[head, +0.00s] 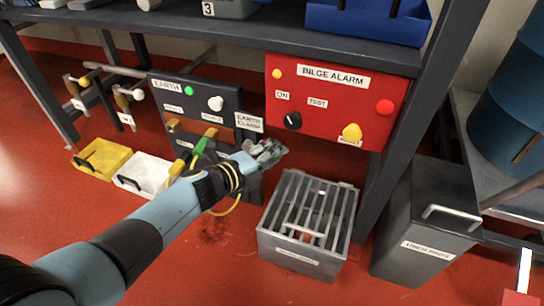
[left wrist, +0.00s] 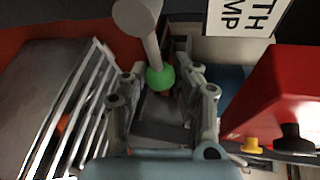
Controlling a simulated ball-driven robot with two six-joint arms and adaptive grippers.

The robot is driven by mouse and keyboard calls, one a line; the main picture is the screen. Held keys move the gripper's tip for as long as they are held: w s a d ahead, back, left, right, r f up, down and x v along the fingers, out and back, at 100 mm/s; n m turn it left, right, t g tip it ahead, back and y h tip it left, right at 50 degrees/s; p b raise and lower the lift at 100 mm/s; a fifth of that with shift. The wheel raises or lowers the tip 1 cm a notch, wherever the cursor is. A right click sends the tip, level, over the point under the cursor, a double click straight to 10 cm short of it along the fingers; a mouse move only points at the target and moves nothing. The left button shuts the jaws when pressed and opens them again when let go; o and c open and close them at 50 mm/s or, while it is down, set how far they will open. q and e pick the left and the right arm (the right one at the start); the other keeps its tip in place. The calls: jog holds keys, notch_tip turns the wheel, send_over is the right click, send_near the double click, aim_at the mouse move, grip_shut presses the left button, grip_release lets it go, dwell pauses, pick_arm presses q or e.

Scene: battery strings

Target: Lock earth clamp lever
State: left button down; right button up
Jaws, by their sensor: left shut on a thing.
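The dark earth panel (head: 195,95) bears an "EARTH CLAMP" label (head: 249,123), which also shows in part in the left wrist view (left wrist: 243,15). My left gripper (head: 265,152) is low in front of the panel, just below that label. In the left wrist view a grey lever (left wrist: 153,45) with a round grey end and a green ball (left wrist: 160,79) reaches between my left fingers (left wrist: 163,90). The fingers are closed in around its green end; the exact contact is partly hidden. A green piece (head: 205,141) sits by my wrist, at the panel's lower part. My right gripper is out of view.
A red bilge alarm panel (head: 335,95) with knobs is close to the right. A grey barred crate (head: 300,263) stands below it, beside a dark bin (head: 425,225). Yellow (head: 100,157) and white (head: 145,172) trays lie left. A yellow cable (head: 237,203) hangs beneath my wrist.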

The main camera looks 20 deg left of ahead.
pick_arm(q)
jog(key=shift+s+a, duration=0.1)
jog(key=shift+s, duration=0.05)
dwell(0.5)
jog(key=c, duration=1.1)
grip_release()
jog(key=shift+r+n, duration=0.15)
jog(key=shift+n, duration=0.15)
jog(key=shift+o, duration=0.6)
jog(key=v, duration=1.2)
jog(key=shift+a, duration=0.1)
